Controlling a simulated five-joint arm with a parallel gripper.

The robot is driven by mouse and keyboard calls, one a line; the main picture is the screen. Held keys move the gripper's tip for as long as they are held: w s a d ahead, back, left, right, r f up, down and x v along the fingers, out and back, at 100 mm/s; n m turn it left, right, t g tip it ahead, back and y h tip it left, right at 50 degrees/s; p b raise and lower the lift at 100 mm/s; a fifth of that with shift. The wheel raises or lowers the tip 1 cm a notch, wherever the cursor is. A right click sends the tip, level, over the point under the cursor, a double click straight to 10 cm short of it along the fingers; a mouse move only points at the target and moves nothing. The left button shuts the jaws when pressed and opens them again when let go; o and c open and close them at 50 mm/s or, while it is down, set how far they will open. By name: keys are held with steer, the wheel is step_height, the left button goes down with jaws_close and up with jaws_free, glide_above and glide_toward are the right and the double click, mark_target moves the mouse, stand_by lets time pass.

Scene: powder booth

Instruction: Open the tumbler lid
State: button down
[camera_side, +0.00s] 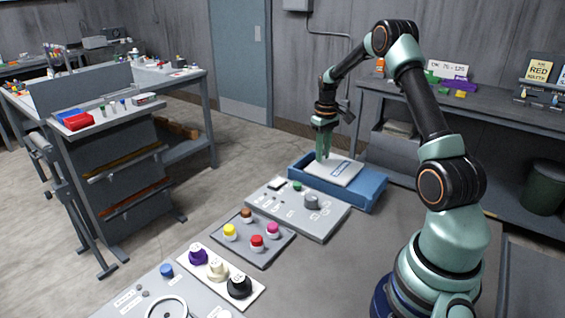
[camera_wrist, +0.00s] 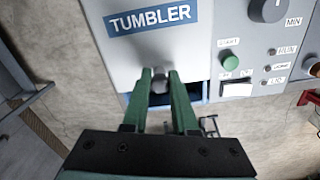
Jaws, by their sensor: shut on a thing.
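The tumbler is a blue box (camera_side: 365,198) at the back of the worktop in the side view. Its pale lid (camera_side: 338,173) carries a blue TUMBLER label, and the lid (camera_wrist: 220,45) fills the upper middle of the wrist view. My gripper (camera_side: 323,156) points down at the lid's far left edge. In the wrist view my gripper (camera_wrist: 160,88) is shut on a small grey knob (camera_wrist: 160,77) at the lid's edge. A dark gap and a strip of blue rim show beside the fingers. How far the lid is raised is hard to tell.
A grey control panel (camera_side: 285,222) with a dial and green start button (camera_wrist: 230,61) sits right beside the tumbler. A tray of coloured knobs (camera_side: 262,256) and other panels lie nearer the camera. A shelf bench (camera_side: 440,98) stands behind.

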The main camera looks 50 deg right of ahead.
mark_target(341, 168)
steer(key=s, duration=0.6)
steer(key=shift+s+d+r, duration=0.1)
steer(key=shift+s, duration=0.2)
steer(key=c, duration=0.7)
jaws_free()
steer(key=shift+r, duration=0.1)
step_height(341, 168, up, 12)
